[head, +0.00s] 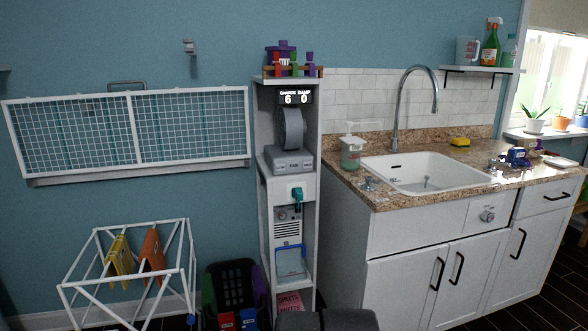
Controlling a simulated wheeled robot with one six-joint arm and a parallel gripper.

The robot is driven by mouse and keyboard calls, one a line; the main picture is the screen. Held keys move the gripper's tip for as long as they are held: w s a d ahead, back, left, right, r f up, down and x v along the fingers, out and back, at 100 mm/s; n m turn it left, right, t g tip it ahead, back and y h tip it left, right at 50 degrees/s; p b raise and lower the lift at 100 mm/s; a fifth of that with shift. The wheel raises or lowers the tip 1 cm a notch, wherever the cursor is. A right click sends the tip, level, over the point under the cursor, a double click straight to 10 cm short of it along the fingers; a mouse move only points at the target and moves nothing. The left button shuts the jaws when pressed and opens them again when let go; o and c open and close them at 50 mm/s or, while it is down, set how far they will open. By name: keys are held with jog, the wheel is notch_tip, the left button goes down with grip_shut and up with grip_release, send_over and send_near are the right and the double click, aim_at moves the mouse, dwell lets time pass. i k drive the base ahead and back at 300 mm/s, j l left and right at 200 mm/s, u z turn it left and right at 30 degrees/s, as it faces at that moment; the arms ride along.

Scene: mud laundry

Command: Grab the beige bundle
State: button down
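I cannot make out any beige bundle in the head view. The cloths I can see are a yellow one (120,256) and an orange one (152,250), both hanging on the white folding rack at the lower left.
A white rack (188,262) and a dark basket (233,285) with coloured items stand on the floor at left. A narrow shelf unit (312,200) stands mid-picture. The sink (425,172) is set in a granite counter (385,200) with white cabinets. A wire panel (130,130) hangs on the wall.

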aim_at(533, 145)
jog(key=z, duration=1.45)
